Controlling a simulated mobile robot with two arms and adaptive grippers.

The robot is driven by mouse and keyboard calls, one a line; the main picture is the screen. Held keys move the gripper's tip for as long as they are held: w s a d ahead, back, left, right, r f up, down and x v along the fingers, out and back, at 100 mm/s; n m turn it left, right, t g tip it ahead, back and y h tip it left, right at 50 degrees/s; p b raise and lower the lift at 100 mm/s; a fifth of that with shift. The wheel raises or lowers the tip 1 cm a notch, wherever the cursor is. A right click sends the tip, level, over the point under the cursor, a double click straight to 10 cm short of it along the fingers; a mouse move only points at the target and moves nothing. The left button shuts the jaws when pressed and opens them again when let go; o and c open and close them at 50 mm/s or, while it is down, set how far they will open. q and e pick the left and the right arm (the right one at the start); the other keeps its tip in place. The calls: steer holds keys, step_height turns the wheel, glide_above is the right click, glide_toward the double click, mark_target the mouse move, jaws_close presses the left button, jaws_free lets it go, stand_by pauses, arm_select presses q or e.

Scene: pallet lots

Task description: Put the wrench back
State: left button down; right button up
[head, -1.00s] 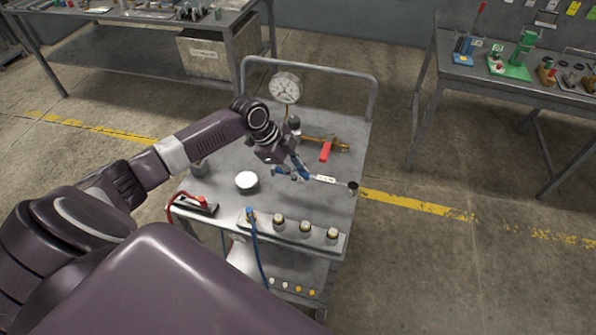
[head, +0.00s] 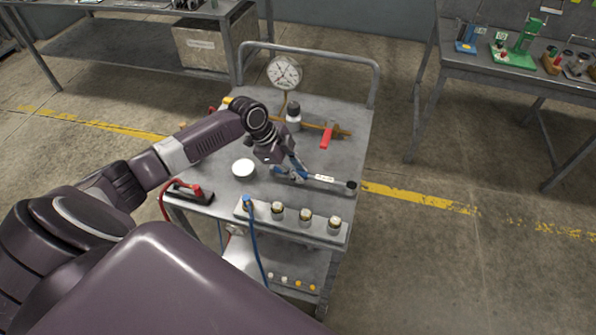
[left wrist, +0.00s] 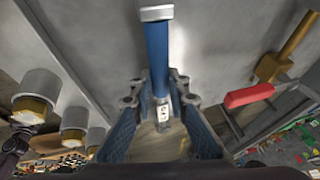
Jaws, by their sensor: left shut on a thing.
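The wrench (head: 326,178) is a long tool with a blue handle, a pale label and a dark round end near the cart's right edge. My left gripper (head: 298,172) is shut on its blue handle. In the left wrist view, the blue handle (left wrist: 157,55) with its silver end cap runs between the two fingers (left wrist: 160,100). A grey strip shows along the wrench just above the cart top (head: 225,195); I cannot tell whether the wrench touches it. My right gripper is not in view.
A white round lid (head: 243,168) lies left of the gripper. A block with several capped fittings (head: 291,214) lies in front. A workbench (head: 480,75) stands right.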

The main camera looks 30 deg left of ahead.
arm_select(q)
steer(key=shift+f+b, duration=0.3)
steer(key=shift+f, duration=0.2)
steer(key=c, duration=1.8)
jaws_free()
steer(key=shift+s+f, duration=0.1)
steer(key=v, duration=1.2)
